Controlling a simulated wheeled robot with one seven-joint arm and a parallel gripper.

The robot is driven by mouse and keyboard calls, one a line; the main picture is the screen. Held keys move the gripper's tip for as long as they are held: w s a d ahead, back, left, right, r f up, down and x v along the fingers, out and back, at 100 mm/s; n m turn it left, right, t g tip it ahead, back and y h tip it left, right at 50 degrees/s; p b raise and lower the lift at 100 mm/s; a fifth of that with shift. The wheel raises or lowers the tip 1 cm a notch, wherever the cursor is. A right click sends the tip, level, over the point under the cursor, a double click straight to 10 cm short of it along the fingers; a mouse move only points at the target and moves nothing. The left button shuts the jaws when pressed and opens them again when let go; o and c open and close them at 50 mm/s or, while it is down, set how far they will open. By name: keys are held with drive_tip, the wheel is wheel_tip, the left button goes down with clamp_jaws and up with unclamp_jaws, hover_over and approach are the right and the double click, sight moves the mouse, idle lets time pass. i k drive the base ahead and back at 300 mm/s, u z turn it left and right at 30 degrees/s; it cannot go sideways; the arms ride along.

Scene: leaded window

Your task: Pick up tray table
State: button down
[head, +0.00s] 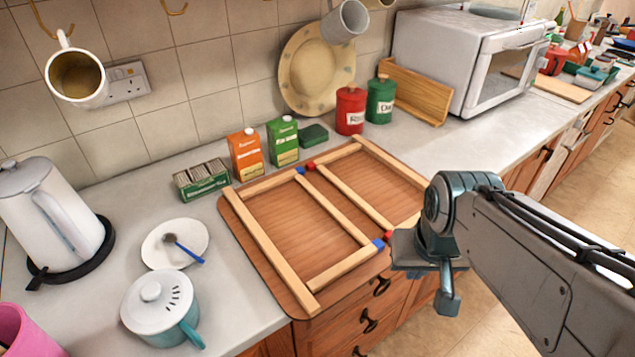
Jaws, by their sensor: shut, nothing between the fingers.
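A wooden tray-like board (232,212) with rounded corners lies flat on the grey worktop, its front edge at the worktop's edge. Pale wooden strips (270,252) lie on it as two frames side by side. Small blue and red blocks (378,243) sit where the frames meet, at the front and back. No separate tray table with legs is visible. My gripper (447,298) is at the board's front right, pointing down, shut and empty. My arm hides part of the board's right side. Whether the gripper touches the board, I cannot tell.
Left of the board are a white saucer (160,252) with a blue-handled spoon, a lidded teal pot (160,312) and a kettle (48,222). Cartons (247,155), red and green canisters (350,108) and a microwave (470,62) stand behind. Drawer handles (370,322) jut out below.

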sight(288, 238)
drive_tip(key=u, duration=1.3)
drive_tip(key=k, duration=1.05)
drive_tip(key=u, duration=0.4)
